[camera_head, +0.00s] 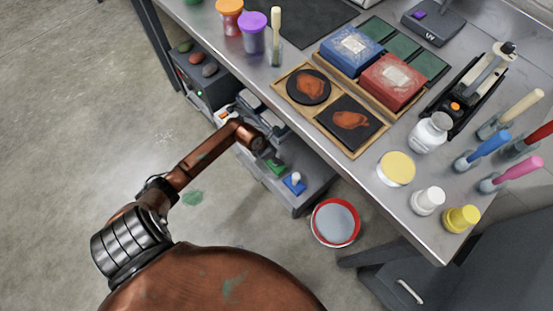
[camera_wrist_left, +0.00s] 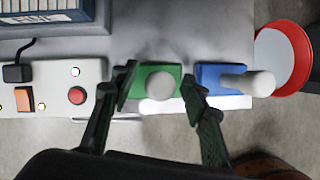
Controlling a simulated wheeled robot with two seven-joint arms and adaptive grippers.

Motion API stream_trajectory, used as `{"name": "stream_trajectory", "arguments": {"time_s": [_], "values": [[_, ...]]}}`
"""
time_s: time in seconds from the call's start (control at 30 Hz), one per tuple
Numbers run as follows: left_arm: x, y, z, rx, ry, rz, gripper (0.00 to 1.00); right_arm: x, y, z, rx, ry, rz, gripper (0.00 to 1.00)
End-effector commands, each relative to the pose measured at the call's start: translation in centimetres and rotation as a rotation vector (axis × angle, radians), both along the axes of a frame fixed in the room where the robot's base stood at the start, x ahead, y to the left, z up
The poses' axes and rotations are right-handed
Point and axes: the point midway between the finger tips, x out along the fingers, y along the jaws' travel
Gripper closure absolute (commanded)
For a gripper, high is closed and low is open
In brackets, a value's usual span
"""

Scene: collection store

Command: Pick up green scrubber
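The green scrubber (camera_wrist_left: 137,84), a green block with a round white knob, lies on a low grey shelf (camera_wrist_left: 210,30) under the bench. In the head view the green scrubber (camera_head: 276,167) is small, just beyond my left gripper (camera_head: 266,155). In the left wrist view, my left gripper (camera_wrist_left: 159,78) has one finger on each side of the scrubber, fingers spread. Whether the fingertips touch its sides is not clear. The finger edges overlap the block in that view. My right gripper is not in view.
A blue scrubber (camera_wrist_left: 207,77) with a white knob sits close right of the green one. A grey box with a red button (camera_wrist_left: 77,96) is at left. A red-rimmed bucket (camera_head: 335,222) stands on the floor. The bench (camera_head: 300,55) overhead is crowded.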

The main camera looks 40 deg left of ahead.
Motion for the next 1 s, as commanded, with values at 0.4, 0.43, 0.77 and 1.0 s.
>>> {"name": "stream_trajectory", "arguments": {"time_s": [0.4,0.43,0.77,1.0], "values": [[-0.01,-0.02,-0.01,0.000,0.000,0.000,0.88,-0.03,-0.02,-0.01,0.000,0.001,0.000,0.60],[-0.02,-0.02,-0.03,0.000,0.000,0.000,0.90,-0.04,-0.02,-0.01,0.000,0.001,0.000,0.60],[-0.03,-0.01,-0.03,0.000,0.001,0.000,1.00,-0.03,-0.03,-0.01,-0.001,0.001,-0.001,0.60],[0.00,-0.02,-0.01,0.000,0.000,0.000,1.00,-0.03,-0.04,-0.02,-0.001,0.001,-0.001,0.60]]}}
